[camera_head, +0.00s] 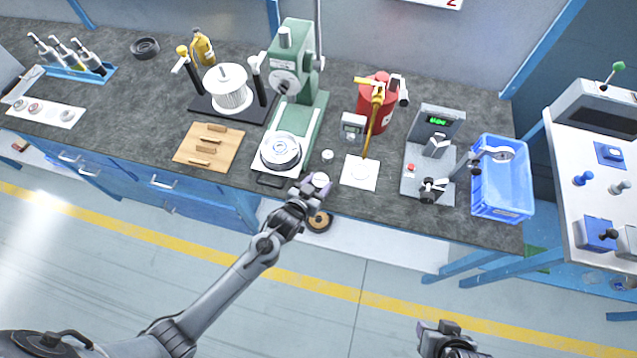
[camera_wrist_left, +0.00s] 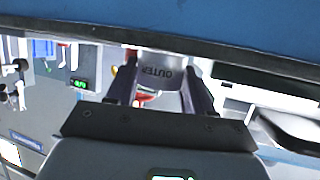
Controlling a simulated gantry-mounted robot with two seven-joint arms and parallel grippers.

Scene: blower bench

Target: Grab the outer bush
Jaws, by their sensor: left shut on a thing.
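The outer bush (camera_wrist_left: 162,74) is a grey-white cylinder with the word OUTER on its side. In the left wrist view it sits between the two fingers of my left gripper (camera_wrist_left: 160,88), which is shut on it. In the head view the bush (camera_head: 321,179) shows as a small pale cylinder at the tip of my left gripper (camera_head: 312,186), at the bench's front edge. My right gripper (camera_head: 445,338) is at the bottom edge of the head view, away from the bench; its fingers are not clear.
A green press (camera_head: 300,105) with a round metal part (camera_head: 281,152) stands just behind my left gripper. A white square pad (camera_head: 359,172) lies to its right. Farther right are a gauge stand (camera_head: 432,150) and a blue bin (camera_head: 502,180). A wooden board (camera_head: 209,147) lies left.

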